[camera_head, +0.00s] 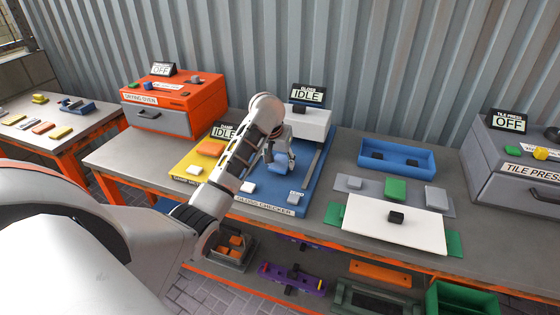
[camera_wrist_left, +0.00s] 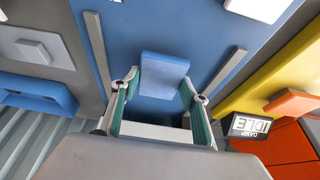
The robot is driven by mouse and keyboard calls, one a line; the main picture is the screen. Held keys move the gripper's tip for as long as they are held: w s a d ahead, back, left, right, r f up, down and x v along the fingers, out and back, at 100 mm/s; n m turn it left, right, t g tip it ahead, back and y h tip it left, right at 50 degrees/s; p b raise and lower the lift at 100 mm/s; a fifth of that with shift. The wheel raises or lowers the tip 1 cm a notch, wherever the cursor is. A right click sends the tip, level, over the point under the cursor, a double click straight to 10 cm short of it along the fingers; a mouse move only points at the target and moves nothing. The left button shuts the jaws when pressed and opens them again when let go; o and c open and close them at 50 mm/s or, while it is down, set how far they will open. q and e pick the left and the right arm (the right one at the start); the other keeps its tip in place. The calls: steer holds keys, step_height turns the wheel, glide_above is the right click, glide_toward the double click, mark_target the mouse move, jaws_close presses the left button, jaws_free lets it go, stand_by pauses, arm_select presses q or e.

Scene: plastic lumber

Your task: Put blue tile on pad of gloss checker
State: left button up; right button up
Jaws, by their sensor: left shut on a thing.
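The gloss checker is a blue board (camera_head: 312,185) with a white housing (camera_head: 308,122) at its back and an IDLE display (camera_head: 308,95). My left gripper (camera_head: 276,152) is over the board, in front of the housing. It is shut on the blue tile (camera_head: 282,166). In the left wrist view the blue tile (camera_wrist_left: 164,72) sits between the two fingers, over the blue board, with a grey rail on each side. I cannot tell whether the tile touches the board. The pad is not distinguishable under the tile and gripper. My right gripper is not in view.
A yellow damp station (camera_head: 184,165) with an orange tile adjoins on the left. The drying oven (camera_head: 174,98) stands behind it. To the right are a blue tray (camera_head: 396,149), a white board (camera_head: 394,232) and the tile press (camera_head: 515,160).

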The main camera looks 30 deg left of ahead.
arm_select(q)
steer(key=shift+f, duration=0.1)
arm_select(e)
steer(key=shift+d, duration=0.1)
arm_select(q)
steer(key=o, duration=0.9)
steer(key=shift+o, duration=1)
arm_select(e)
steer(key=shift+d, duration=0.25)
arm_select(q)
steer(key=v, duration=1.2)
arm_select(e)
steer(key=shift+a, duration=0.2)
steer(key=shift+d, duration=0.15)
arm_select(q)
steer(key=shift+s, duration=0.1)
